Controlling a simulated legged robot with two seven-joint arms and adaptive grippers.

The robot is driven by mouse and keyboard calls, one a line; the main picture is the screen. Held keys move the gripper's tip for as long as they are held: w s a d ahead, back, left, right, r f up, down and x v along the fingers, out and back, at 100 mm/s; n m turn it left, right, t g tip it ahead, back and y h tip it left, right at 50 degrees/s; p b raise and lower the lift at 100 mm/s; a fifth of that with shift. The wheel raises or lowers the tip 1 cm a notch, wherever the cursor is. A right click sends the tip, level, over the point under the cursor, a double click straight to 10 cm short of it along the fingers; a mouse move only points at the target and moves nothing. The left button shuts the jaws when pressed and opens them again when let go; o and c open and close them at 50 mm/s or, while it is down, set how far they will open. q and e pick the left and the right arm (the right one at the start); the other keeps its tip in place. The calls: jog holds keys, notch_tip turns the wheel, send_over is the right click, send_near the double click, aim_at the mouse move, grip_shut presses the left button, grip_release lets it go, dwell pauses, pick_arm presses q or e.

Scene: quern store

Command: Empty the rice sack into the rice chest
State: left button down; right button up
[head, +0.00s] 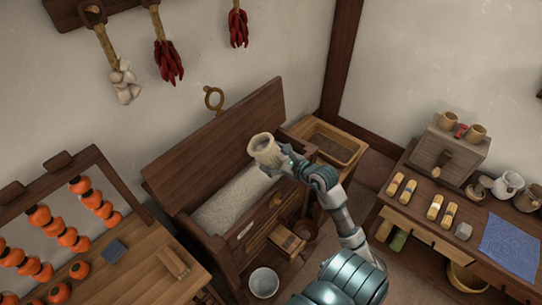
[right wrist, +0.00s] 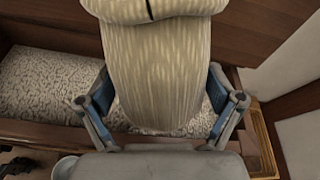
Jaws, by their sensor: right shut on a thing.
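The rice sack (head: 264,148) is a small pale woven sack held above the right part of the rice chest. My right gripper (head: 284,160) is shut on it from the right. In the right wrist view the sack (right wrist: 165,65) fills the middle, between the fingers of my right gripper (right wrist: 160,103). Its rim shows near the top, but its contents are hidden. The wooden rice chest (head: 263,228) stands against the wall with its lid (head: 213,138) raised. Pale rice (head: 232,197) shows inside the chest, and also in the right wrist view (right wrist: 50,85). My left gripper is out of view.
A white bowl (head: 263,282) stands on the floor before the chest. A wooden bin (head: 335,145) stands right of it. A persimmon rack (head: 75,225) and bench are at left. A table (head: 415,210) with cups, bundles and a blue cloth (head: 509,247) is at right.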

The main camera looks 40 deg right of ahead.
jog(key=shift+s+r+p, duration=0.1)
jog(key=shift+r+p, duration=0.15)
jog(key=shift+p, duration=0.1)
jog(key=shift+s+a+r+n+g+h+p, duration=0.15)
jog(key=shift+n+g+h+p, duration=0.2)
jog(key=shift+p, duration=0.3)
jog(key=shift+s+a+r+n+g+h+p, duration=0.15)
jog(key=shift+n+g+p, duration=0.2)
jog(key=shift+g+p, duration=0.25)
jog(key=shift+d+n+g+h+p, duration=0.15)
jog(key=shift+n+g+h+p, duration=0.3)
jog(key=shift+p, duration=0.2)
jog(key=shift+s+d+f+n+g+h+p, duration=0.1)
jog(key=shift+d+f+n+g+h+p, duration=0.1)
jog(key=shift+d+n+g+h+p, duration=0.35)
jog(key=shift+f+g+p, duration=0.15)
jog(key=shift+g+p, duration=0.15)
jog(key=shift+g, duration=0.15)
jog(key=shift+f+n+g+h, duration=0.45)
jog(key=shift+n+g+h, duration=0.15)
jog(key=shift+g+h, duration=0.15)
jog(key=shift+w+a+f+h, duration=0.15)
jog(key=shift+w+a+h, duration=0.05)
jog(key=shift+a+h, duration=0.1)
jog(key=shift+a, duration=0.2)
